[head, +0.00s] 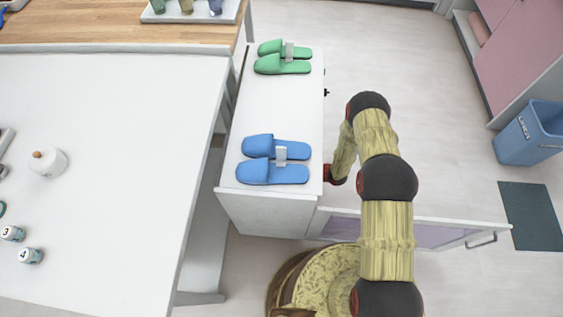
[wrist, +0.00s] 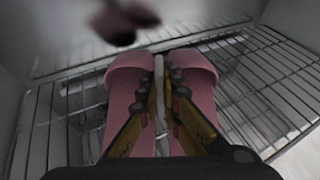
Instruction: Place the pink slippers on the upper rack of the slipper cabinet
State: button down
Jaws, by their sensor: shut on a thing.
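The pair of pink slippers (wrist: 204,72) shows in the wrist view, side by side with the toe ends away from me. My gripper (wrist: 162,85) is shut on the pale upright piece (wrist: 159,75) between the two slippers. A wire rack (wrist: 262,75) inside the slipper cabinet lies beneath and around the slippers. I cannot tell whether they touch it. In the head view the cabinet (head: 262,105) has a white top, and my arm reaches to its right side. My gripper and the pink slippers are hidden there.
Blue slippers (head: 275,171) and green slippers (head: 283,67) stand on the cabinet top. The open cabinet door (head: 432,232) extends right, beside my arm. A white table (head: 100,150) is at left. A blue bin (head: 530,135) stands at right. A blurred dark pink shape (wrist: 122,22) shows in the wrist view.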

jog(key=c, duration=2.5)
grip_release()
jog(key=shift+f, duration=0.15)
jog(key=o, duration=0.4)
jog(key=shift+o, duration=0.5)
jog(key=shift+r, duration=0.2)
jog(key=s+d+p, duration=0.1)
jog(key=s+d, duration=0.1)
jog(key=d, duration=0.2)
jog(key=s+d+p, duration=0.1)
jog(key=d, duration=0.3)
jog(key=s+d+r+p, duration=0.1)
jog(key=s+d+p, duration=0.1)
jog(key=d, duration=0.2)
jog(key=shift+s+d+r, duration=0.1)
jog(key=shift+s+d, duration=0.05)
jog(key=shift+s, duration=0.15)
jog(key=shift+s+d, duration=0.35)
jog(key=shift+d, duration=0.25)
